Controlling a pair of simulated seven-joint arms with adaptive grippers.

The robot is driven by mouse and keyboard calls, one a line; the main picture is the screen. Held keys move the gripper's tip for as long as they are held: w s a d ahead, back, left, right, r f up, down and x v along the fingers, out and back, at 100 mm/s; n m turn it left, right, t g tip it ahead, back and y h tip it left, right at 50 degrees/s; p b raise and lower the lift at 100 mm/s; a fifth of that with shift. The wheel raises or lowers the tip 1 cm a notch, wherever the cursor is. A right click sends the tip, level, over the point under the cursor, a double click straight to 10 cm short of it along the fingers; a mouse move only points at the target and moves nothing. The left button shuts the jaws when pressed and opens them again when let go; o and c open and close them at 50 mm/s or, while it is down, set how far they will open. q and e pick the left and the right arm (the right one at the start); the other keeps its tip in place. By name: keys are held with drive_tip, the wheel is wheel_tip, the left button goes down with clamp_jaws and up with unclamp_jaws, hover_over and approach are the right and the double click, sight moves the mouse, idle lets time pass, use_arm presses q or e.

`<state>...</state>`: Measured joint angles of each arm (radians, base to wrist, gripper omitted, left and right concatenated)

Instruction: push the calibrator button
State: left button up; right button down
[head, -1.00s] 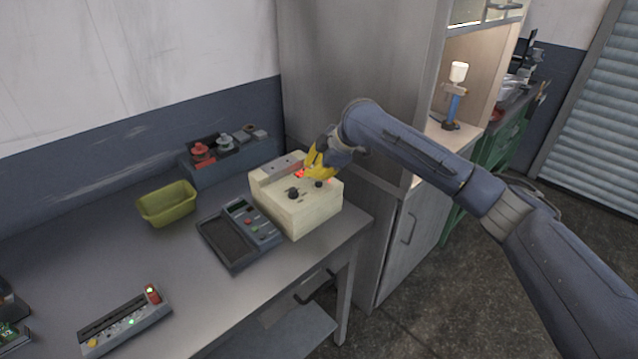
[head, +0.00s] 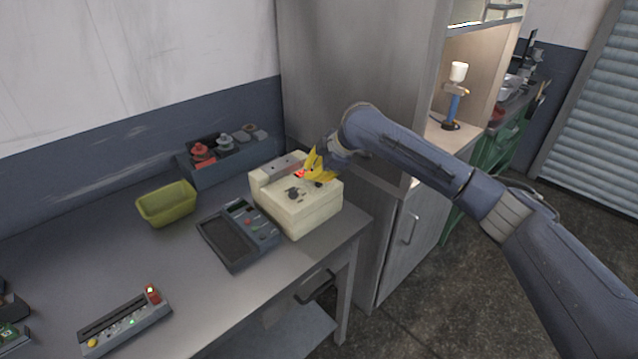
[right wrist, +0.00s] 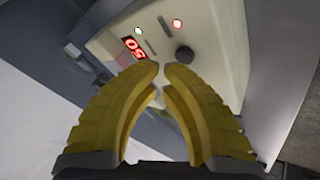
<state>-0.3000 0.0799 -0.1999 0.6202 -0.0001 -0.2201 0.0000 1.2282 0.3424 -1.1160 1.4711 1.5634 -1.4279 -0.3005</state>
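The calibrator looks to be the cream box (head: 305,215) at the right end of the workbench, though I cannot be sure of its name. It has dark knobs and a red lit display on top. In the right wrist view its panel (right wrist: 212,50) shows a red digit display (right wrist: 134,48), a black knob (right wrist: 183,55), a red light (right wrist: 177,23) and a white light (right wrist: 138,31). My left gripper is out of view.
A dark handheld meter (head: 240,235) lies left of the box. A tall cabinet (head: 360,70) stands close behind the box.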

drive_tip(key=shift+f, duration=0.45)
idle(0.8)
drive_tip(key=shift+r, duration=0.95)
drive_tip(key=shift+r, duration=3)
drive_tip(key=shift+a, duration=0.1)
